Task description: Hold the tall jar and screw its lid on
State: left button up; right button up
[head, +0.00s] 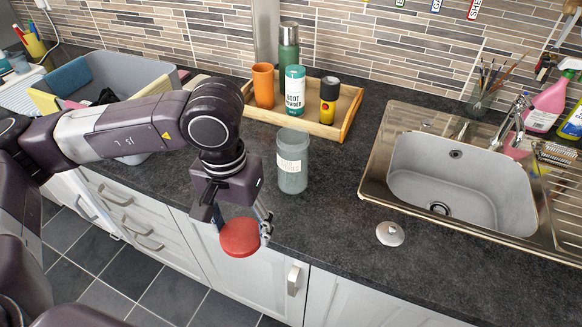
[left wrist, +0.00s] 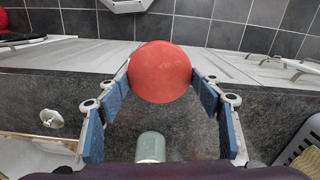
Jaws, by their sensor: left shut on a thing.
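The tall jar (head: 292,165) is grey-green with a pale label and stands upright on the dark worktop. No lid shows on its top. It also shows at the bottom of the left wrist view (left wrist: 151,147). My left gripper (head: 240,225) is shut on a red round lid (head: 239,238), held in front of the jar and to its left, over the counter's front edge. In the left wrist view the lid (left wrist: 160,72) sits between the fingertips, apart from the jar. My right gripper is in neither view.
A wooden tray (head: 345,124) with several bottles and an orange cup stands behind the jar. A sink (head: 455,185) is at right, with a small silvery disc (head: 390,234) before it. A grey bin (head: 165,78) stands at left. Worktop around the jar is clear.

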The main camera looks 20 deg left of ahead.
aim_at(292, 141)
jog(key=k+j+z, duration=0.15)
jog(key=j, duration=0.25)
jog(key=j+z, duration=0.2)
jog(key=j, duration=0.2)
jog(key=k+j+z, duration=0.15)
jog(key=j, duration=0.2)
jog(key=k+j+z, duration=0.2)
jog(key=j, duration=0.15)
jog(key=k+j+z, duration=0.15)
jog(key=j, duration=0.2)
